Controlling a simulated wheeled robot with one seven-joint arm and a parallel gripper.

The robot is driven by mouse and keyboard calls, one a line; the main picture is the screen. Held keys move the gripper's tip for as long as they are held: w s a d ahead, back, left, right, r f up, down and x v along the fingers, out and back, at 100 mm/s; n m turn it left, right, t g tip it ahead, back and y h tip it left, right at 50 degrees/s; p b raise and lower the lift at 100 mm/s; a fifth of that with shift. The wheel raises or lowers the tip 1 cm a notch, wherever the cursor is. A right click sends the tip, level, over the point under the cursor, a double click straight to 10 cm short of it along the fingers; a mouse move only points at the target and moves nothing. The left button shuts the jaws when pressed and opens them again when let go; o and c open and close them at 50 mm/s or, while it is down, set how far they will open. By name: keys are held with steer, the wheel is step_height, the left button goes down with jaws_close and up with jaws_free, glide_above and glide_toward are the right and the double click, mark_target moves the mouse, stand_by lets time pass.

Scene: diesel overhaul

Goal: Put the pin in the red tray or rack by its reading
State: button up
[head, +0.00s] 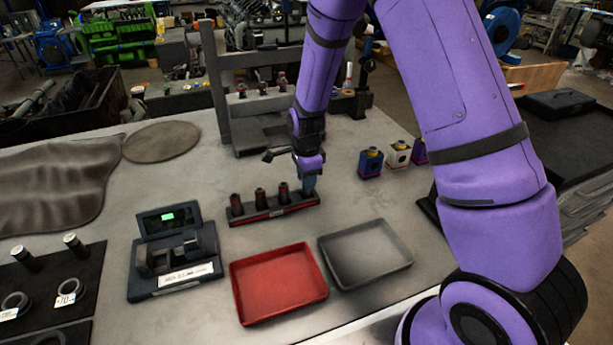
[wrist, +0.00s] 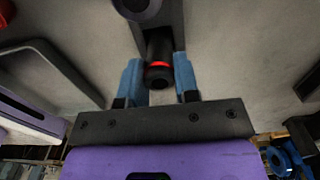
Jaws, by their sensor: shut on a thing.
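My gripper (head: 309,184) is at the right end of the dark pin rack (head: 275,211). In the wrist view its blue fingers (wrist: 159,82) are closed on a dark pin (wrist: 158,48) with a red ring. I cannot tell whether this pin is still seated in the rack or lifted from it. Several other dark pins, such as the left one (head: 236,204), stand upright in the rack. The red tray (head: 279,283) is empty, in front of the rack. A gauge (head: 175,262) with a small lit green display (head: 167,217) stands to the left; its digits are too small to read.
An empty grey tray (head: 365,254) lies right of the red one. A dark mat (head: 50,290) with rings and pins lies at the left. A dark press frame (head: 222,80) stands behind.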

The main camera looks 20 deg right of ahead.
steer(key=shift+f, duration=0.1)
steer(key=o, duration=1.5)
steer(key=shift+c, duration=0.2)
steer(key=shift+r, duration=4)
steer(key=shift+r, duration=0.1)
